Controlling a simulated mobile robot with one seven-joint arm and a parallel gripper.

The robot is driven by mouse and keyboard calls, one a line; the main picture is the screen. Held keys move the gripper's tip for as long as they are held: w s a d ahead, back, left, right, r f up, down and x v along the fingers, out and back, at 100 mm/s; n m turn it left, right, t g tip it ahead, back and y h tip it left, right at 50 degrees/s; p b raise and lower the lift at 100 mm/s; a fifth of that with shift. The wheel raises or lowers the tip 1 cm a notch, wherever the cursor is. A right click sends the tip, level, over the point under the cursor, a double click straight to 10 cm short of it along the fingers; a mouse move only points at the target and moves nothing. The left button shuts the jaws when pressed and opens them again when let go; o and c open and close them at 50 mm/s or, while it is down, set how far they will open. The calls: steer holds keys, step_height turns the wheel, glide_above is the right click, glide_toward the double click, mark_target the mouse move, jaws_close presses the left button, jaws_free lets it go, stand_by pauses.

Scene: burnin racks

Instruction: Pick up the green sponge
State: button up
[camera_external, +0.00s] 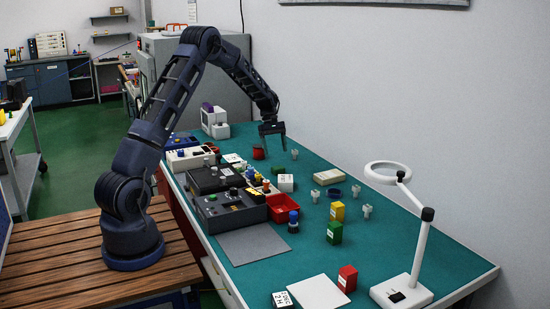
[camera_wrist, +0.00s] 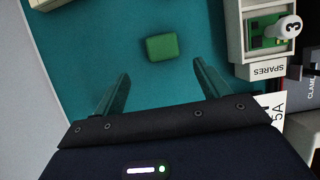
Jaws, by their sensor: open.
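A small green block that looks like the green sponge (camera_wrist: 162,47) lies on the teal mat in the wrist view. It sits just beyond my gripper (camera_wrist: 161,76), roughly centred between the two fingertips. The fingers are apart with nothing between them. In the external view my gripper (camera_external: 272,141) hangs over the far part of the table, pointing down. A different green box (camera_external: 334,232) with a white label stands upright nearer the front.
A white tray labelled SPARES (camera_wrist: 264,72) is right of the sponge in the wrist view. Dark devices (camera_external: 230,209), a red bin (camera_external: 283,207) and a white lamp (camera_external: 412,250) occupy the table (camera_external: 385,262).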

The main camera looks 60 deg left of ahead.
mark_target(278, 167)
steer(key=shift+x, duration=1.25)
steer(key=shift+s+x, duration=0.15)
steer(key=shift+x, duration=1.25)
steer(key=shift+s+x, duration=0.15)
steer(key=shift+x, duration=1.25)
steer(key=shift+d+r, duration=0.15)
steer(key=c, duration=1)
